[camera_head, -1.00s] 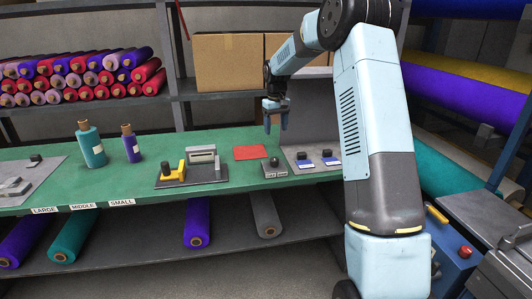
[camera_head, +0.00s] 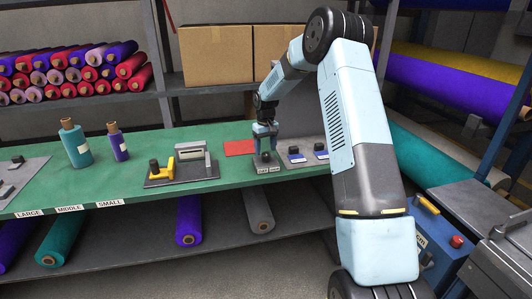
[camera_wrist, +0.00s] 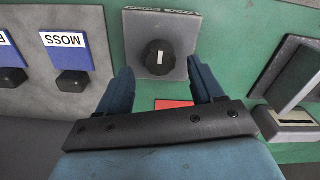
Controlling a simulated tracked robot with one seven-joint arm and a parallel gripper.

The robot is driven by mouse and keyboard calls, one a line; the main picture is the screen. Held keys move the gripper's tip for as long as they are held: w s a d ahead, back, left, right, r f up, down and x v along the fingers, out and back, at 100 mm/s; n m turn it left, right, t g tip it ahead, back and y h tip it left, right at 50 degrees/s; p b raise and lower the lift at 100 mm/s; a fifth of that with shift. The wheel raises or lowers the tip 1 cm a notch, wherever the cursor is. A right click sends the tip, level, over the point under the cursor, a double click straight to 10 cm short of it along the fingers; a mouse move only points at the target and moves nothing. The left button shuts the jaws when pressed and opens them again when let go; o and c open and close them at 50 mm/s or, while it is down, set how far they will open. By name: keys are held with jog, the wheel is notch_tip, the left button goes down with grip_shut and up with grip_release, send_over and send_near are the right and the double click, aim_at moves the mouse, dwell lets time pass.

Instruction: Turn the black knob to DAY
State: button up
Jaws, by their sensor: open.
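The black knob (camera_wrist: 158,58) is round with a white pointer mark and sits on a small grey plate (camera_wrist: 185,20) in the wrist view. Lettering runs along the plate's edge, partly cut off and too small to read surely there. In the head view the knob's plate (camera_head: 266,168) has two small labels at its front edge, and my gripper covers much of the knob. My gripper (camera_wrist: 162,78) is open, its two blue fingers on either side of the knob in the picture, with nothing between them gripped. It also shows over the knob in the head view (camera_head: 265,150). I cannot tell whether the fingers touch the knob.
A grey panel (camera_wrist: 40,20) with blue labels, one reading MOSS, and black knobs lies beside the plate. A red sheet (camera_head: 239,147) lies close by on the green table.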

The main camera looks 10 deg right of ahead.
jog(key=shift+f, duration=1.25)
jog(key=c, duration=1.1)
